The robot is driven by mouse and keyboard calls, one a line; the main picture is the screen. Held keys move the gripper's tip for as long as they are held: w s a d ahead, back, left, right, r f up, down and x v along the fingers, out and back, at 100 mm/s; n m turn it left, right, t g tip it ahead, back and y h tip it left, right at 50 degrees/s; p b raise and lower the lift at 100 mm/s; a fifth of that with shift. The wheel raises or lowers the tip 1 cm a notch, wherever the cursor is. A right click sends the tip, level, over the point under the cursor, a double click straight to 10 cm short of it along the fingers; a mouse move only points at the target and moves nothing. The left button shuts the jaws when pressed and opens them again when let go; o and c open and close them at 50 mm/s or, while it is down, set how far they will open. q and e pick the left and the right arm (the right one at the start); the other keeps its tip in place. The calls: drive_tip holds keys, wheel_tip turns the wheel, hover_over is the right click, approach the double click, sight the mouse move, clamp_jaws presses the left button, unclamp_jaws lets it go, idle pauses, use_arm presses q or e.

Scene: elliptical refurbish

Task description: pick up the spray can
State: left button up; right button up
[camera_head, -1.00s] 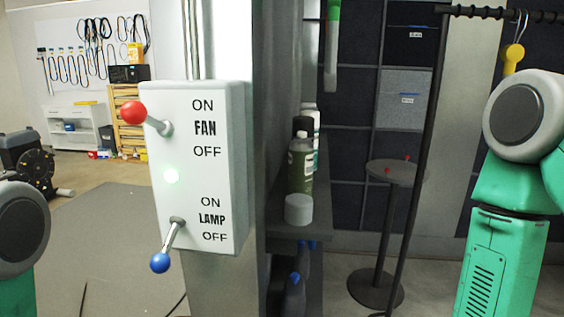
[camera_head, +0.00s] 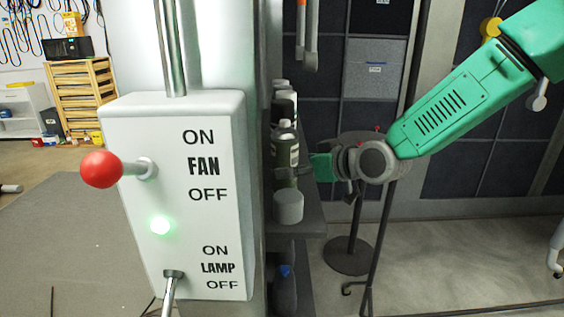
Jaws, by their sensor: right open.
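The spray can (camera_head: 285,148) looks olive-green with a pale label and a light top, and stands upright on the dark shelf (camera_head: 308,216). My right gripper (camera_head: 293,173) reaches in from the right at the can's lower half. A dark finger crosses the front of the can; the other finger is hard to make out. The gripper is open, and I cannot tell whether it touches the can. My left gripper is out of view.
A short grey-white container (camera_head: 288,206) stands in front of the can, and dark and white containers (camera_head: 284,104) stand behind it. The switch box (camera_head: 180,190) on the column is close at left. A round stool (camera_head: 350,258) stands beyond my right arm.

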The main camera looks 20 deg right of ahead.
drive_tip(key=shift+w+a+f, duration=0.2)
drive_tip(key=shift+w+a, duration=0.1)
drive_tip(key=shift+w, duration=0.15)
drive_tip(key=w+f, duration=0.1)
drive_tip(key=w, duration=0.1)
drive_tip(key=w+f+p, duration=0.1)
drive_tip(key=w, duration=0.1)
drive_tip(key=shift+w+a+f, duration=0.1)
drive_tip(key=shift+a+f, duration=0.1)
drive_tip(key=shift+a+r, duration=0.1)
drive_tip(key=shift+a, duration=0.3)
drive_tip(key=shift+c, duration=0.8)
drive_tip(key=shift+a, duration=0.15)
drive_tip(key=c, duration=1.2)
drive_tip(key=shift+c, duration=0.2)
